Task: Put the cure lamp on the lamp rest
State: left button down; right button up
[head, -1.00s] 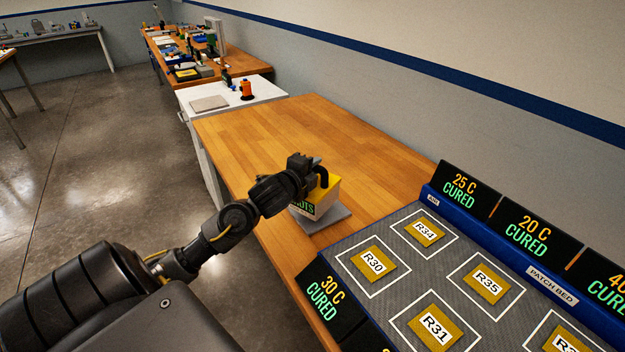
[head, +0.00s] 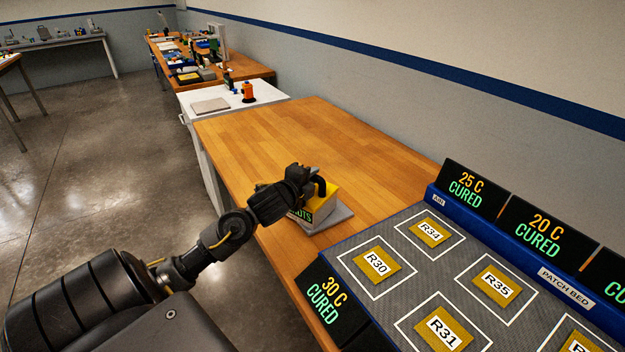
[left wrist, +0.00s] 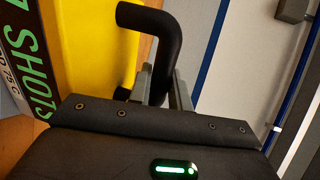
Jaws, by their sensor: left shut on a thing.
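The cure lamp (head: 326,195) is a yellow block with a dark "SHOTS" display and a black bent handle. It is at a flat grey pad (head: 338,219), probably the lamp rest, on the wooden bench. I cannot tell whether its base touches the pad or hangs just above it. My left gripper (head: 310,182) is shut on the lamp's handle. In the left wrist view, the black handle (left wrist: 166,35) stands between the grey fingers (left wrist: 162,88), with the yellow lamp body (left wrist: 90,50) to the left. The lamp's underside is hidden. My right gripper is not in view.
A blue-edged patch bed (head: 420,258) with several labelled yellow patches and upright "CURED" displays (head: 326,300) stands close to the right of the pad. The wooden bench top (head: 290,135) behind is clear. A white table (head: 225,95) with small items stands beyond.

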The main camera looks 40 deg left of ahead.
pick_arm(q)
jog(key=shift+f, duration=0.15)
jog(key=c, duration=1.3)
grip_release()
jog(key=shift+r, duration=0.25)
jog(key=shift+s+d+f, duration=0.1)
jog(key=shift+s, duration=0.15)
jog(key=v, duration=1.1)
jog(key=shift+s+b, duration=0.2)
jog(key=shift+b, duration=0.2)
jog(key=shift+d, duration=0.1)
